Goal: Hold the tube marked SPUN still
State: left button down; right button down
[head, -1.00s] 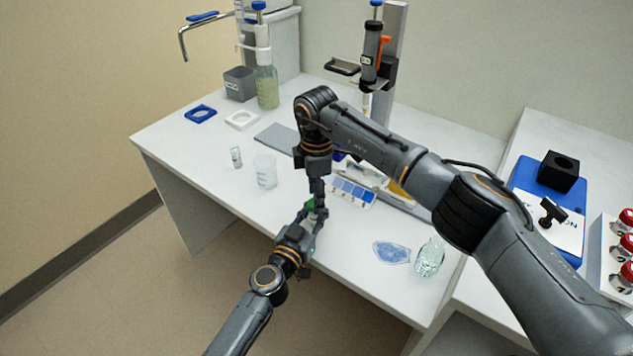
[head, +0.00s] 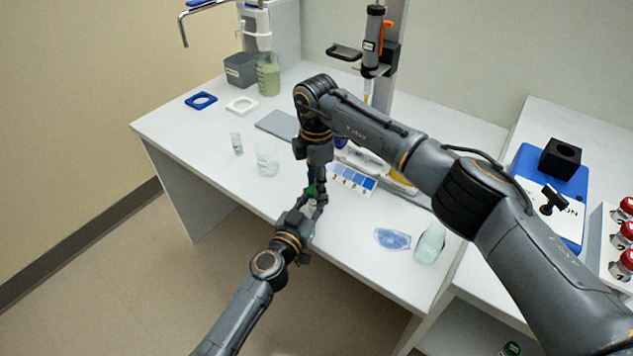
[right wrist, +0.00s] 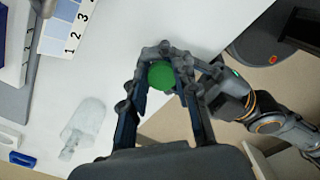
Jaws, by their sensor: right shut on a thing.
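A tube with a green cap (right wrist: 161,76) is between the fingers of my right gripper (right wrist: 160,92), which is shut on it. In the head view a sliver of the green cap (head: 311,189) shows under my right gripper (head: 317,190), over the table's front edge. My left gripper (head: 306,207) reaches up to the same tube from the front left, just below the right one. Its fingers are mostly hidden, so its grip is unclear. The tube body is largely covered, and no SPUN mark is readable.
On the white table (head: 215,150) stand a small vial (head: 237,143), a beaker (head: 267,158), a blue-and-white numbered strip (head: 352,178), a blue weighing dish (head: 392,239) and a clear jar (head: 430,243). Red-capped bottles (head: 622,235) stand at the right.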

pick_arm(q)
jog(key=shift+s+d, duration=0.3)
jog(key=shift+d, duration=0.15)
pick_arm(e)
jog(key=n, duration=0.2)
jog(key=w+n, duration=0.1)
jog(key=n, duration=0.1)
jog(key=shift+d+r, duration=0.1)
jog(key=n, duration=0.5)
jog(key=shift+a, duration=0.25)
jog(key=n, duration=0.4)
jog(key=shift+a+n, duration=0.25)
jog(key=shift+n, duration=0.15)
jog(key=n, duration=0.4)
jog(key=shift+s+a+r, duration=0.1)
jog(key=shift+s+a, duration=0.1)
jog(key=shift+a, duration=0.05)
jog(key=n, duration=0.5)
jog(key=shift+s+a, duration=0.15)
jog(key=shift+s, duration=0.05)
jog(key=n, duration=0.5)
jog(key=shift+s+a, duration=0.1)
jog(key=shift+s, duration=0.15)
pick_arm(q)
jog(key=shift+w, duration=0.1)
pick_arm(e)
jog(key=n, duration=0.4)
jog(key=shift+s, duration=0.25)
jog(key=n, duration=0.7)
jog(key=shift+s, duration=0.25)
